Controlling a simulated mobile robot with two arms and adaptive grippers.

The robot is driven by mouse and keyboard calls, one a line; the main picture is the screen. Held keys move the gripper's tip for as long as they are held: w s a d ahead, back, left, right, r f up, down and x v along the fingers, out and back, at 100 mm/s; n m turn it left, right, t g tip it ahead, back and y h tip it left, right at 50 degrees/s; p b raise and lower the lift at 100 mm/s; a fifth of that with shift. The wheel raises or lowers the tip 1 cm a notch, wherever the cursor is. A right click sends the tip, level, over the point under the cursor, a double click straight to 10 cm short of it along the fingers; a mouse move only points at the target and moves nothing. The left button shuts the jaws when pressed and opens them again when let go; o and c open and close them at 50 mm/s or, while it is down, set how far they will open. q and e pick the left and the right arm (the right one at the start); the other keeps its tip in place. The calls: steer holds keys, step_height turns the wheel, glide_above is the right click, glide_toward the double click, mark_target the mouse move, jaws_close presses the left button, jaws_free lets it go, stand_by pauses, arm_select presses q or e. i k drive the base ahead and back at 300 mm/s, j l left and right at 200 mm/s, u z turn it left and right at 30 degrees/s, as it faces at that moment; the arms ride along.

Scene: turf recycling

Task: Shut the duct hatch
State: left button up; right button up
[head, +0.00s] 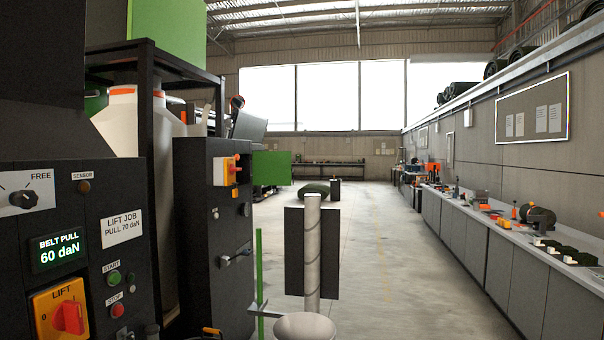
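A grey spiral duct pipe (312,262) stands upright at the lower centre of the head view. A dark flat panel (330,262) shows on both sides of the pipe. I cannot tell whether this panel is the duct hatch. A green panel (271,168) stands out to the right from the machines at mid-left, and I cannot tell whether it is a hatch either. A pale round piece (304,327) lies below the pipe, cut by the bottom edge. Neither of my grippers is in view.
A dark control panel (75,235) reading "BELT PULL 60 daN" fills the left. A dark cabinet (205,235) with a red and yellow switch stands beside it. A thin green post (259,285) stands left of the pipe. A long workbench (490,255) lines the right; the floor (390,290) before it is clear.

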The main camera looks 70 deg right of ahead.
mark_target(269, 168)
steer(key=l+z, duration=0.6)
steer(key=z, duration=0.15)
steer(key=l+z, duration=0.25)
steer(key=z, duration=0.15)
steer(key=i, duration=0.05)
